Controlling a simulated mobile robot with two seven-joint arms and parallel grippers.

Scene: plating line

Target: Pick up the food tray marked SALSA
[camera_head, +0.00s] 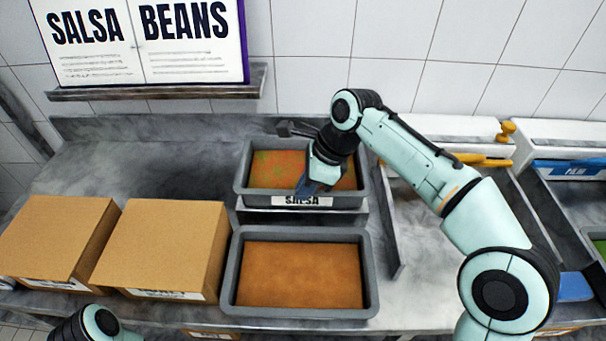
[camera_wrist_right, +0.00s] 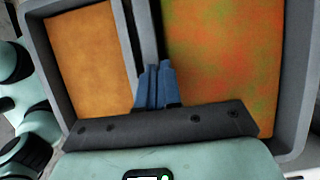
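The SALSA tray (camera_head: 352,198) is a grey tray of red-orange food with green flecks, on a low stand at the back, its SALSA label (camera_head: 300,201) facing front. It also shows at the right of the right wrist view (camera_wrist_right: 148,28). My right gripper (camera_head: 308,186) reaches down to its front rim, just above the label. In the right wrist view its blue fingers (camera_wrist_right: 157,80) are close together at the near rim, which runs into them; the fingertips' contact is partly hidden. My left gripper is out of view; only a bit of that arm shows at bottom left.
A second grey tray (camera_head: 232,290) of plain orange-brown food sits right in front. Two cardboard boxes (camera_head: 160,245) (camera_head: 55,238) stand left of it. A divider (camera_head: 392,235) and more bins lie to the right. The back-left counter is clear.

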